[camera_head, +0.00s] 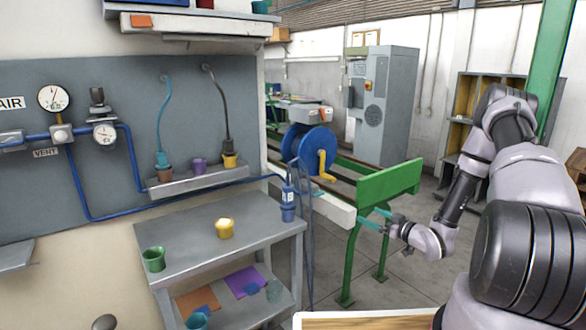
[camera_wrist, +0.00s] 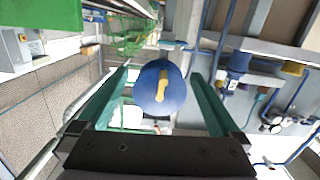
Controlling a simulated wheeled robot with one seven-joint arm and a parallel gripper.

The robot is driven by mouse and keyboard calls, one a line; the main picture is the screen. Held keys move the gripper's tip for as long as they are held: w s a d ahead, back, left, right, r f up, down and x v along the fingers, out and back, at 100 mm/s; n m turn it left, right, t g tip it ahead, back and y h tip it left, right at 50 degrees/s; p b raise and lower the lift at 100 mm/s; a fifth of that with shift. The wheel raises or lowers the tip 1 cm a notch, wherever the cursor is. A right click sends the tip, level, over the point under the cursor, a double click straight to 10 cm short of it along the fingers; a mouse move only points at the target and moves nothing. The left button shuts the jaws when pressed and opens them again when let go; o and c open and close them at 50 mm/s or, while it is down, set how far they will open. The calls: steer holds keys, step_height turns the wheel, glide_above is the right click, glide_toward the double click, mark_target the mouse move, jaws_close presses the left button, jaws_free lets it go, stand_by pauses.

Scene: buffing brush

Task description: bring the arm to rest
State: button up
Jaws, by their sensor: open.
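My gripper (camera_head: 372,221) is at the right of the middle in the head view, with my arm stretched out from the right edge. Its teal fingers point left, in front of the green frame. In the wrist view my gripper (camera_wrist: 160,73) has its two fingers wide apart with nothing held between them. A blue reel (camera_wrist: 150,90) with a yellow crank shows beyond and between the fingers there. The reel also shows in the head view (camera_head: 309,146), left of the gripper and apart from it.
A green frame (camera_head: 390,182) stands behind my gripper. Open floor (camera_head: 405,290) lies below it.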

steer(key=d+r+m+g+h, duration=0.1)
steer(key=d+r+m+h, duration=0.15)
steer(key=r, duration=0.65)
steer(key=d+r+m+g+h, duration=0.15)
steer(key=r+h, duration=0.25)
steer(key=r, duration=0.5)
steer(key=d+r+m+g+h, duration=0.1)
steer(key=d+r+h, duration=0.2)
steer(key=r, duration=0.6)
steer(key=s+a+r+m+g+h, duration=0.15)
steer(key=s+r+m, duration=0.25)
steer(key=s+r, duration=0.75)
steer(key=s+a+r+m+g+y, duration=0.1)
steer(key=s+a, duration=0.3)
steer(key=s, duration=0.6)
steer(key=s+a+r+m+g+y, duration=0.1)
steer(key=s+a, duration=0.3)
steer(key=s, duration=0.6)
steer(key=shift+s+r+m+y, duration=0.2)
steer(key=shift+r+m+y, duration=0.15)
steer(key=shift+y, duration=0.35)
